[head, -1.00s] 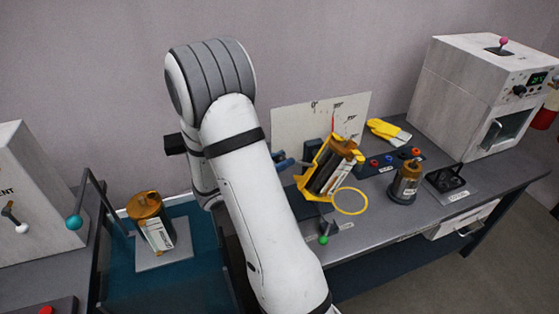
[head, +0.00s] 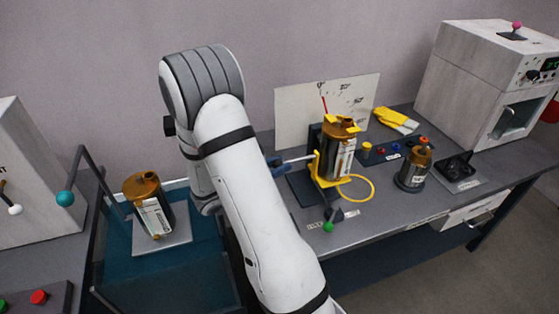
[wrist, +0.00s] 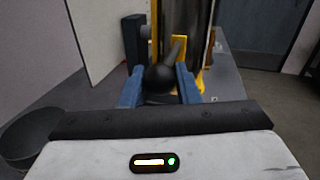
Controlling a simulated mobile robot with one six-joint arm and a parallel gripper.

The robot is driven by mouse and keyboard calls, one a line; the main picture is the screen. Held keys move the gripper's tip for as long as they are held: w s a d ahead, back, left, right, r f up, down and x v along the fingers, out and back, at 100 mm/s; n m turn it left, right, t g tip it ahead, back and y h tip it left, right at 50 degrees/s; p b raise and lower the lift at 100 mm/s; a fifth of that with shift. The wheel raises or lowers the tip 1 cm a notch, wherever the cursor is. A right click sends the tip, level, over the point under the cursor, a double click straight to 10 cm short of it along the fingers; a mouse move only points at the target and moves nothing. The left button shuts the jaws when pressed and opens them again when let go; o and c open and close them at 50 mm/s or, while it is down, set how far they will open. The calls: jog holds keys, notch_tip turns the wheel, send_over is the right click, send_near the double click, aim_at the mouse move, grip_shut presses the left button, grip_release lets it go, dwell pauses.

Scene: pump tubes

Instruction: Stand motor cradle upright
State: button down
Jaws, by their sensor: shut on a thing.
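The motor cradle (head: 314,170) is a yellow frame holding a dark cylinder with a brown top (head: 340,146). It stands close to upright on the grey bench, in front of a white angle board (head: 292,112). My gripper (head: 281,162) is at its left side, partly hidden by my arm in the head view. In the wrist view, the blue fingers of my gripper (wrist: 160,84) are shut on a dark round knob (wrist: 159,79) at the end of a lever joined to the yellow cradle (wrist: 180,46). The cradle's upper part is cut off there.
A yellow ring (head: 357,188) lies in front of the cradle. A green-tipped lever (head: 328,226) stands near the front edge. A smaller brown-topped canister (head: 414,167) and yellow gloves (head: 396,119) are to the right. Another canister (head: 149,205) stands on a plate at the left.

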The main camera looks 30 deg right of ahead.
jog(key=shift+f, duration=0.15)
jog(key=c, duration=1.1)
grip_release()
jog(key=shift+a+b, duration=0.35)
jog(key=shift+a, duration=3.35)
